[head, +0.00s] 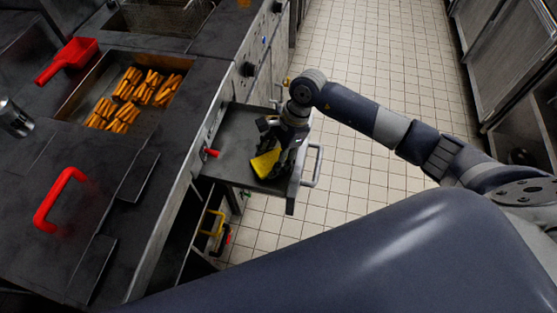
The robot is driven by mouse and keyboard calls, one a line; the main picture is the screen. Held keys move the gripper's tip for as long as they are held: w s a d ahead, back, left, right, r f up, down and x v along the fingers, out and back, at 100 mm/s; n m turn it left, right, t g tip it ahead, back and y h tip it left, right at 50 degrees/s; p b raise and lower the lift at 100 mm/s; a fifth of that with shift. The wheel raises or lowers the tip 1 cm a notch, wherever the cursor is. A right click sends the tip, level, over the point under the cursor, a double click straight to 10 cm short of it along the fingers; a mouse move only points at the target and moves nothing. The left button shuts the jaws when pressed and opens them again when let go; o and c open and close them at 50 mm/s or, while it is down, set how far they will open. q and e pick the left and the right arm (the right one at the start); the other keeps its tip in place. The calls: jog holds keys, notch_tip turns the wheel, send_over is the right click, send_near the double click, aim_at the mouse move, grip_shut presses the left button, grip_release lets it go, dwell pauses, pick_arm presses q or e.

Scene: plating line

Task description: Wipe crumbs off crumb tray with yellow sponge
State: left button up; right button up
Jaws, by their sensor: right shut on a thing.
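The crumb tray (235,160) is a dark, shallow metal drawer pulled out from the front of the counter, with a light metal handle at its outer end. My right gripper (272,155) reaches down into the tray from the right. It is shut on the yellow sponge (264,163), which is low over or against the tray floor near the handle end. I cannot tell whether the sponge touches the floor. The gripper hides part of the sponge. No separate crumbs can be made out at this size. My left gripper is not in view.
A red-handled item (210,152) is at the tray's inner edge. On the counter are a red scoop (68,60), a bin of fries (130,98) and a red handle (58,198). The tiled floor (385,70) right of the counter is clear.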

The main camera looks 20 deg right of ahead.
aim_at(273, 160)
jog(key=shift+d, duration=0.1)
jog(key=shift+r+p, duration=1.45)
jog(key=shift+r, duration=1.55)
jog(key=shift+r, duration=0.1)
jog(key=shift+r+p, duration=0.45)
jog(key=shift+r, duration=0.95)
jog(key=shift+r, duration=0.1)
